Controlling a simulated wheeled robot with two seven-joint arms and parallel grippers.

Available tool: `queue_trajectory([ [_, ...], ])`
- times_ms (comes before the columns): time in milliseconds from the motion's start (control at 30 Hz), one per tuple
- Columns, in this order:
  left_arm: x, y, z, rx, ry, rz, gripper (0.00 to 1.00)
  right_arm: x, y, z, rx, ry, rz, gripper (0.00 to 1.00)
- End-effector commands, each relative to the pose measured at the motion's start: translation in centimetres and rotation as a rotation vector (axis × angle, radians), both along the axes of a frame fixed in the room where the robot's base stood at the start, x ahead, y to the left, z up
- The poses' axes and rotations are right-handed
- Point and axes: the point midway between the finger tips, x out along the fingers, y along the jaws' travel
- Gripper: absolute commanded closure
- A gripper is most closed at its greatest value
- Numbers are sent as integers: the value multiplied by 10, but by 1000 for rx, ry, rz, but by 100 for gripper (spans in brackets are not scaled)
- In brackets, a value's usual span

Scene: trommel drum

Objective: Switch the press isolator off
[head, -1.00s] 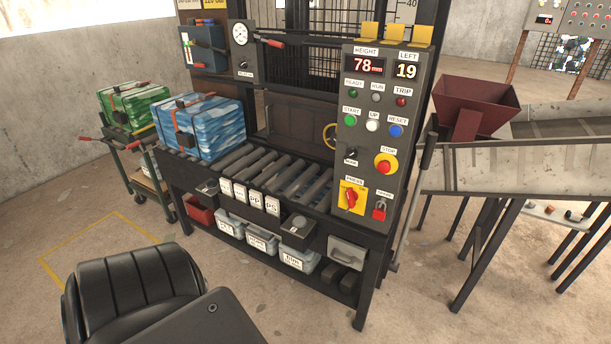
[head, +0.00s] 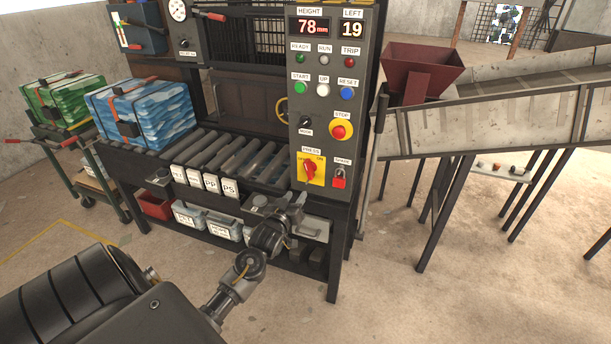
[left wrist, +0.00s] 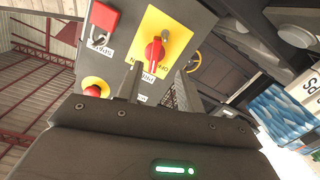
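The press isolator is a red rotary handle (head: 310,170) on a yellow plate (head: 320,161), low on the grey control panel. In the head view the handle stands roughly upright. In the left wrist view the red handle (left wrist: 154,52) and yellow plate (left wrist: 178,36) lie straight ahead, beyond the fingertips. My left gripper (head: 299,203) is just below the plate in the head view, its fingers small and hard to make out. In the left wrist view my left gripper (left wrist: 156,84) has its two fingers apart, nothing between them, not touching the handle. My right gripper is not in view.
A red padlock (head: 339,180) hangs right of the isolator. The red stop button (head: 339,131) on yellow is above. A lever (head: 374,150) stands along the panel's right side. The roller bed (head: 226,154) with a blue wrapped bale (head: 145,112) is at left.

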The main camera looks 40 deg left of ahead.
Motion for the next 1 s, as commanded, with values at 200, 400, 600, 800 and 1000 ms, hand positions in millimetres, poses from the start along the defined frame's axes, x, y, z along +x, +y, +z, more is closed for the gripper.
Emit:
queue_trajectory([
  [200,1,5,30,-7,-66,9,63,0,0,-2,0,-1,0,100],
  [400,15,10,30,-5,-63,9,63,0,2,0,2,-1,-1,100],
  [600,50,22,30,-5,-62,9,63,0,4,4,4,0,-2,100],
  [800,82,33,30,-6,-63,8,63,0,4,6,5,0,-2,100],
  [1000,100,39,28,-6,-62,8,63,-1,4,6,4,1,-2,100],
])
